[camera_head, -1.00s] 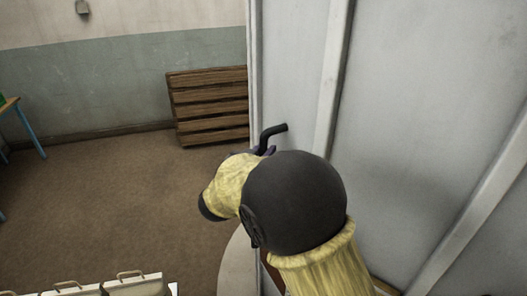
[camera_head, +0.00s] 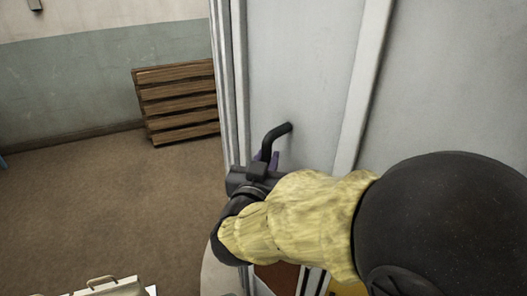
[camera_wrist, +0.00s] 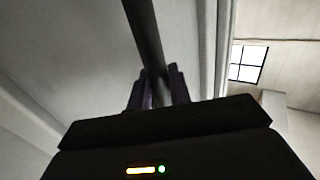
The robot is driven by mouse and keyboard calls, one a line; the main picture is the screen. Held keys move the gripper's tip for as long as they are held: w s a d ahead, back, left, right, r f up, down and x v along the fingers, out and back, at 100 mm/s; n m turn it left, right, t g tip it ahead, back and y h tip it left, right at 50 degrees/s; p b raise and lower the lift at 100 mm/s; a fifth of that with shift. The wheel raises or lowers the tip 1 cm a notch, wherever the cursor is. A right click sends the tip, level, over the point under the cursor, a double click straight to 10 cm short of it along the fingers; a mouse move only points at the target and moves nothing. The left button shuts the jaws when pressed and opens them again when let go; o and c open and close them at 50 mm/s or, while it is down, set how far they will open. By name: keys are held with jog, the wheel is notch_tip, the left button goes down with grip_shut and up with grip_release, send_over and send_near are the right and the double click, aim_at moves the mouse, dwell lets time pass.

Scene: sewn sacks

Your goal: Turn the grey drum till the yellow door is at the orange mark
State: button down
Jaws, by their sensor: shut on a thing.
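The grey drum (camera_head: 315,70) fills the right of the head view, a tall pale wall with upright ribs. A black bent handle (camera_head: 277,134) sticks out from it near its left edge. My gripper (camera_head: 267,160) is shut on the lower end of this handle. In the wrist view the dark fingers (camera_wrist: 158,88) close around the black bar (camera_wrist: 145,35), with the drum's grey face behind. I cannot make out the yellow door for certain; a small yellow patch shows low behind my arm. The orange mark is not clearly seen.
A stack of brown wooden slats (camera_head: 178,102) stands by the green and white wall at the back left. The brown floor (camera_head: 100,200) between is clear. A pale case with a handle (camera_head: 103,284) is at the bottom left. My arm covers the drum's lower right.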

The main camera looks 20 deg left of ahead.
jog(key=shift+s+d+r, duration=0.15)
jog(key=shift+d+r, duration=0.1)
jog(key=shift+r, duration=0.15)
jog(key=c, duration=1.4)
grip_release()
jog(key=shift+a+f, duration=0.1)
jog(key=shift+a, duration=0.05)
jog(key=shift+c, duration=0.2)
jog(key=shift+o, duration=0.5)
jog(key=shift+w+a+f, duration=0.1)
jog(key=shift+w, duration=0.2)
jog(key=shift+s+d, duration=0.2)
jog(key=shift+s, duration=0.05)
jog(key=s+d+b, duration=0.1)
jog(key=s+b, duration=0.4)
jog(key=s, duration=1.2)
jog(key=shift+d, duration=0.4)
jog(key=shift+w+f, duration=0.1)
